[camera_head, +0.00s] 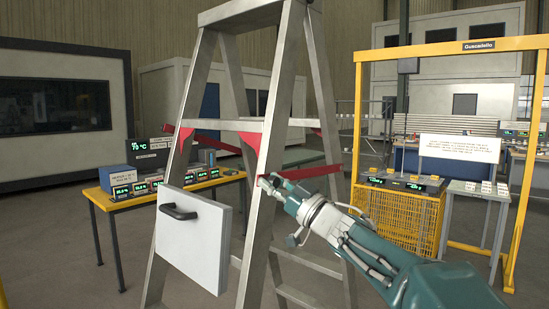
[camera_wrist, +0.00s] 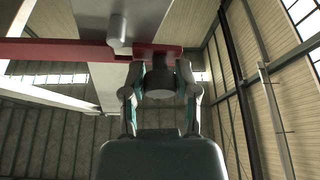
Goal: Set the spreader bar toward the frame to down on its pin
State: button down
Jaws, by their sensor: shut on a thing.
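A metal stepladder (camera_head: 284,90) stands in the middle of the head view. A red spreader bar (camera_head: 312,171) runs on its right side, nearly level, from the front rail toward the rear rail. My gripper (camera_head: 270,184) is at the bar's front end, beside the front rail. In the wrist view the red bar (camera_wrist: 60,50) crosses at the upper left, and my gripper (camera_wrist: 163,88) is shut around a dark round knob (camera_wrist: 160,84) at the bar's end. Whether the bar sits on a pin is hidden. A second red bar (camera_head: 208,139) shows on the ladder's left side.
A white panel with a black handle (camera_head: 193,240) is at the ladder's lower left. A yellow table with display boxes (camera_head: 107,203) stands behind left. A yellow frame (camera_head: 450,48) with a yellow mesh crate (camera_head: 398,218) and a side table (camera_head: 478,190) is at right.

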jog(key=shift+n+g, duration=0.3)
jog(key=shift+n, duration=0.6)
jog(key=shift+f, duration=2.1)
jog(key=shift+c, duration=1.8)
grip_release()
jog(key=shift+r, duration=0.1)
jog(key=shift+s, duration=0.1)
jog(key=v, duration=1.1)
jog(key=shift+d+f, duration=0.3)
jog(key=shift+f, duration=0.1)
jog(key=shift+s, duration=0.1)
